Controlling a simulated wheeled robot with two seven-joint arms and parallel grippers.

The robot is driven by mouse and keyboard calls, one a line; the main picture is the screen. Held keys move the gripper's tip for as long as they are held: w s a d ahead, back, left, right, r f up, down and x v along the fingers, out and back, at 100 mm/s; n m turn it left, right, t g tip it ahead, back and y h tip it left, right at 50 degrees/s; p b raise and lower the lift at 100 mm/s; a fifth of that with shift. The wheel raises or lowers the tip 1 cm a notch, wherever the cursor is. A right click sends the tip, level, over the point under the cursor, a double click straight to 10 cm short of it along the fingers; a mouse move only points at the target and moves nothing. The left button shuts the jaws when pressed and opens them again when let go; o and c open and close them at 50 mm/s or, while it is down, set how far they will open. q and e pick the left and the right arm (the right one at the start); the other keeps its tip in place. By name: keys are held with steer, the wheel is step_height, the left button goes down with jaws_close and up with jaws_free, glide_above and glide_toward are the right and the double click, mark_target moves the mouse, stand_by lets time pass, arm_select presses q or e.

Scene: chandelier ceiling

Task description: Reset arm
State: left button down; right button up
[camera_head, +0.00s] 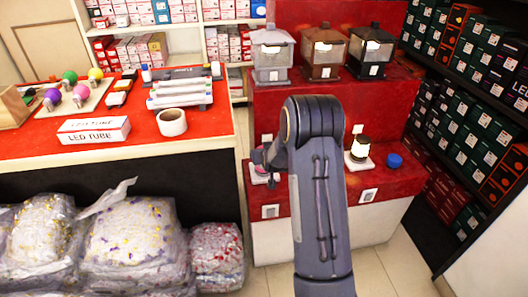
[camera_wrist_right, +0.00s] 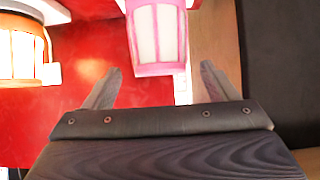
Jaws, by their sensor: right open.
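My right arm (camera_head: 318,190) rises through the middle of the head view, bent at the top, and hides most of its gripper there. In the right wrist view my right gripper (camera_wrist_right: 160,82) is open, with nothing between its fingers. A pink lantern with pale panels (camera_wrist_right: 158,35) is just beyond the fingertips, and its top is cut off. A small pink part shows beside my arm in the head view (camera_head: 257,157), mostly hidden. My left gripper is not in view.
A red stepped display holds grey (camera_head: 272,55), brown (camera_head: 323,53) and black (camera_head: 369,52) lanterns above, with a small lit lantern (camera_head: 360,149) and blue round object (camera_head: 395,160) below. Left is a red-topped table (camera_head: 200,130) with bulbs and tubes. Stocked shelves (camera_head: 470,115) stand right.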

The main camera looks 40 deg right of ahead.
steer(key=s+a+r+n+g+y, duration=0.1)
steer(key=s+a+r+y, duration=0.6)
steer(key=s+a+r, duration=1)
steer(key=s+a+f+n+g+y, duration=0.1)
steer(key=s+a+n+g, duration=0.1)
steer(key=s+a, duration=0.55)
steer(key=s+a+f+n+g+y, duration=0.1)
steer(key=s+a, duration=0.4)
steer(key=s, duration=0.6)
step_height(320, 180, up, 17)
steer(key=p, duration=1.7)
steer(key=shift+w+f, duration=0.15)
steer(key=shift+w, duration=0.15)
